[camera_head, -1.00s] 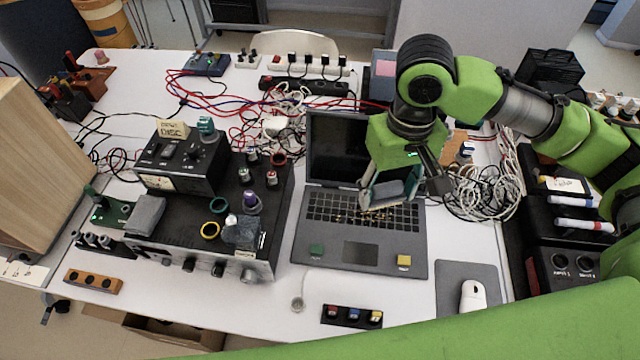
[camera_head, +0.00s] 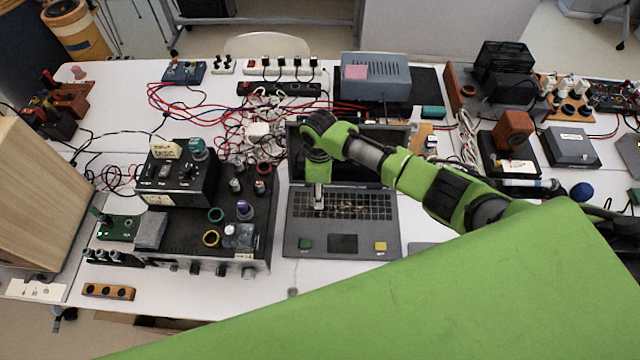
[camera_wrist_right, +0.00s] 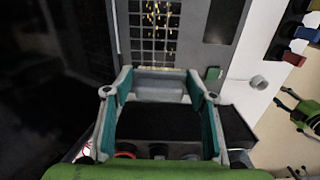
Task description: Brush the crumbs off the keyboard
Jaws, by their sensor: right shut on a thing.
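A dark laptop (camera_head: 290,246) stands open on the white table, and its keyboard (camera_head: 372,203) faces up. Yellow crumbs (camera_head: 350,208) lie across the middle of the keys; in the right wrist view crumbs (camera_wrist_right: 158,18) show ahead of the fingers. My right gripper (camera_head: 319,203) is over the left part of the keyboard, left of most crumbs. In the right wrist view its fingers (camera_wrist_right: 157,88) are shut on a grey block-like thing (camera_wrist_right: 158,84), perhaps the brush. Whether it touches the keys I cannot tell. My left gripper is in neither view.
A black amplifier (camera_head: 186,245) with knobs and small items stands close left of the laptop. Tangled cables (camera_head: 195,105) lie behind it. A grey box (camera_head: 385,80) stands behind the laptop screen. Clear table (camera_head: 250,300) lies in front.

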